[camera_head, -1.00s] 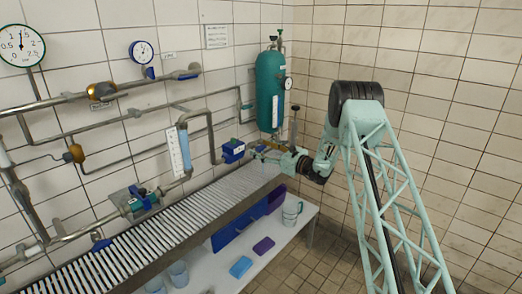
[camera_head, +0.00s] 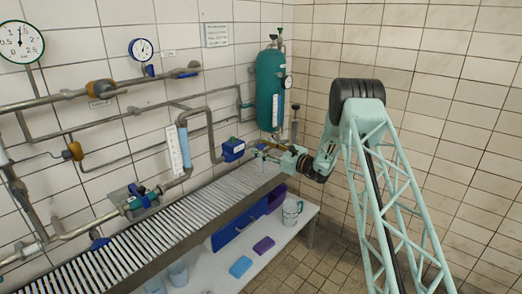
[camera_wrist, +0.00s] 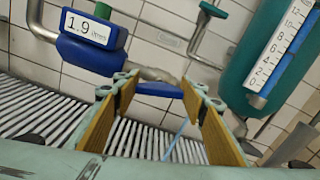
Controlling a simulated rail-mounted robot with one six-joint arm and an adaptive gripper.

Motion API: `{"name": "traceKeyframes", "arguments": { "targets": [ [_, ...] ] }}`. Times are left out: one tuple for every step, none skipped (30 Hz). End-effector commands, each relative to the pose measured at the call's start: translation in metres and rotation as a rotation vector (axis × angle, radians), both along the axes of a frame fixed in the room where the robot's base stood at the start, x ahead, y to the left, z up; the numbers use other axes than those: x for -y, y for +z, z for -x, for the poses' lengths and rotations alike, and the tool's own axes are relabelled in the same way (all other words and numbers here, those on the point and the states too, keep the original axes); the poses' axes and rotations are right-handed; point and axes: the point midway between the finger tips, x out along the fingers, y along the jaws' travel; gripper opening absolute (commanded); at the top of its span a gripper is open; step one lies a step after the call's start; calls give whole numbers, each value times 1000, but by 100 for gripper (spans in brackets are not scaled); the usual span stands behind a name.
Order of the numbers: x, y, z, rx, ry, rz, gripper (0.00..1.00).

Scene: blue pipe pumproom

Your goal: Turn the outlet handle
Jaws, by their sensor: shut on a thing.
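The outlet handle (camera_wrist: 160,90) is a blue lever on a grey pipe valve, in the middle of the wrist view. My gripper (camera_wrist: 162,88) has its two padded fingers on either side of this lever and is shut on it. The lever's ends are partly hidden by the fingers. In the head view my gripper (camera_head: 262,153) reaches left to the pipe end below the green tank, where the handle is too small to make out clearly.
A blue meter (camera_wrist: 92,40) reading 1.9 sits close to the upper left of my fingers. The green tank (camera_head: 270,90) with a level scale stands behind. A slatted grating (camera_head: 150,235) runs below the pipes. A shelf with a mug (camera_head: 292,211) lies lower.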

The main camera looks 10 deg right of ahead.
Motion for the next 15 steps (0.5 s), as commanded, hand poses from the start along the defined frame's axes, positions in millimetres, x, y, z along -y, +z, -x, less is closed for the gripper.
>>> {"name": "traceKeyframes", "arguments": {
  "targets": [
    [0, -2, 0, 2, 1, 5, 28],
    [0, -2, 0, 3, 1, 5, 28],
    [0, -1, 1, 4, 1, 6, 28],
    [0, -1, 0, 4, 1, 6, 28],
    [0, -1, 1, 4, 1, 6, 28],
    [0, -1, 1, 4, 1, 6, 28],
    [0, -1, 1, 4, 1, 6, 28],
    [0, -1, 1, 4, 1, 6, 28],
    [0, -1, 1, 4, 1, 6, 28],
    [0, -1, 1, 4, 1, 6, 40],
    [0, -1, 1, 4, 1, 6, 43],
    [0, -1, 0, 4, 1, 6, 47],
    [0, -1, 0, 4, 1, 6, 50],
    [0, -1, 0, 4, 1, 6, 52],
    [0, -1, 0, 4, 1, 6, 53]
  ]
}}
